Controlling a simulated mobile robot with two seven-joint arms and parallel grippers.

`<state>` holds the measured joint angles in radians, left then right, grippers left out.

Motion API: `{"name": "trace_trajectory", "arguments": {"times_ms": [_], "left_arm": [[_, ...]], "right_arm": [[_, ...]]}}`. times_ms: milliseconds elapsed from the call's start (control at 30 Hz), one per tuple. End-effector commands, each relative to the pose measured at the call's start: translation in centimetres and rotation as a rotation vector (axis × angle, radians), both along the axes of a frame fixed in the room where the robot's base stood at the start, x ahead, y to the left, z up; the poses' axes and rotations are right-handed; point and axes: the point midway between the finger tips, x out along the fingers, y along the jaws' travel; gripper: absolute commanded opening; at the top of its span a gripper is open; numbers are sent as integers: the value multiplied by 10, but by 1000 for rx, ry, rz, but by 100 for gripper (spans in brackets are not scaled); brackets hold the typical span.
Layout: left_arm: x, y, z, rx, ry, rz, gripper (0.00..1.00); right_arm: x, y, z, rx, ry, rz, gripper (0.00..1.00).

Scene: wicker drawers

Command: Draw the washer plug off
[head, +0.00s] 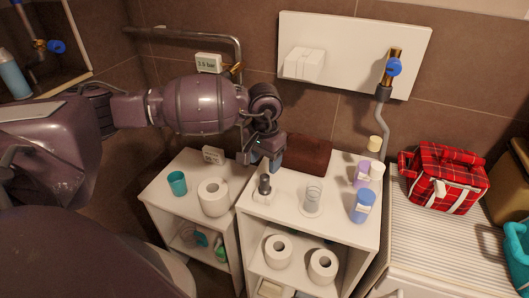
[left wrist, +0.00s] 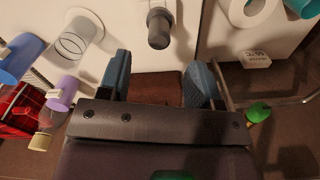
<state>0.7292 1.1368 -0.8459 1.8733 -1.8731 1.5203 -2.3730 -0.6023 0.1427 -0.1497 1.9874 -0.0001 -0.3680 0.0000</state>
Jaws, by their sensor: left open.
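A white block-shaped fitting (head: 304,64), which looks like the washer plug at its socket, sits on the left part of a white wall panel (head: 350,50). I cannot tell plug and socket apart. My left gripper (head: 265,160) is below and left of it, well apart, pointing down over the back of the white shelf unit. In the left wrist view its two blue fingers (left wrist: 160,82) are spread with nothing gripped; a reddish-brown item (left wrist: 168,90) shows between and beyond them. The plug does not show in the wrist view. My right gripper is not in view.
A blue-handled valve (head: 393,68) with a grey hose is on the panel's right. Bottles (head: 363,206), a glass (head: 312,196) and a dark grey item (head: 265,186) stand on the shelf top. A red plaid bag (head: 445,178) is at right. A metal rail (head: 190,35) is at upper left.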

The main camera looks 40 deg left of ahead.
Motion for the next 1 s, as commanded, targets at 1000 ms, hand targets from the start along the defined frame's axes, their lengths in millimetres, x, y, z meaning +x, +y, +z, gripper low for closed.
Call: {"name": "trace_trajectory", "arguments": {"times_ms": [1000], "left_arm": [[0, -1, -83, -3, 0, 2, 54]], "right_arm": [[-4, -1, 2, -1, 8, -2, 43]]}}
